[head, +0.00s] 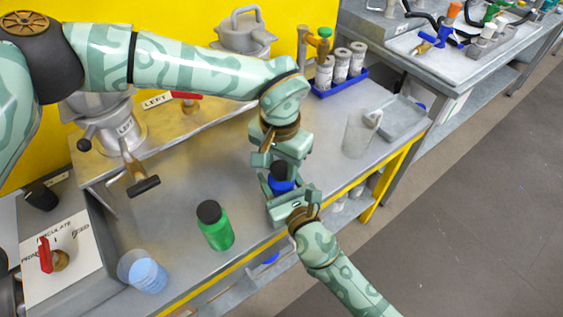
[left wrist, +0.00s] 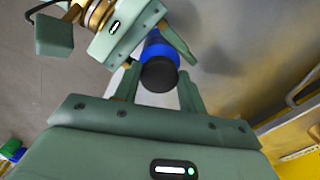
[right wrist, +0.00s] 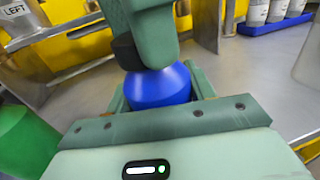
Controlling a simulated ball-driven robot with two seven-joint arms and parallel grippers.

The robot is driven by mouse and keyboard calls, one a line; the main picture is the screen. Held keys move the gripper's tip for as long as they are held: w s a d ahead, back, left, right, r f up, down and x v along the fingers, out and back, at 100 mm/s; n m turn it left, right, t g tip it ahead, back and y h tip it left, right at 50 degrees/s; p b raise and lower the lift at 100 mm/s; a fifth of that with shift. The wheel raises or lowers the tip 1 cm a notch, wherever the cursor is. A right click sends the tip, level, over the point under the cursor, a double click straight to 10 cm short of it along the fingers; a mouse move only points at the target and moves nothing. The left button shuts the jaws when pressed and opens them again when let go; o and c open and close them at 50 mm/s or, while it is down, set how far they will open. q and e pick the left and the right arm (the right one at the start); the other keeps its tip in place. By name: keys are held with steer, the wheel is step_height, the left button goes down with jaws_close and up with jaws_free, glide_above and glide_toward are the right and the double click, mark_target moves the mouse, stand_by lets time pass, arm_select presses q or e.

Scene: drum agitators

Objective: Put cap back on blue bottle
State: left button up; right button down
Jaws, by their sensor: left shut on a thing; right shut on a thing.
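The blue bottle (head: 281,185) is at the front edge of the workbench, between my two grippers. It also shows in the left wrist view (left wrist: 157,47) and the right wrist view (right wrist: 160,88). My right gripper (head: 284,193) is shut around its body. My left gripper (head: 277,166) is above, shut on the black cap (left wrist: 159,75). The cap is at the bottle's top end; the right wrist view shows part of it (right wrist: 126,53) beside a left finger, which hides the bottle's mouth. I cannot tell whether the cap is seated or tightened.
A green bottle (head: 215,229) with a black cap and a clear cup (head: 146,273) stand to the left on the bench. A clear beaker (head: 360,134) stands to the right. A blue rack (head: 341,84) of grey-labelled bottles is behind. Bare bench lies between.

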arm_select(q)
steer(key=shift+m, duration=0.8)
steer(key=o, duration=0.9)
steer(key=shift+o, duration=0.2)
steer(key=shift+r, duration=0.15)
step_height(320, 180, up, 4)
steer(key=shift+r, duration=0.15)
steer(key=shift+c, duration=0.2)
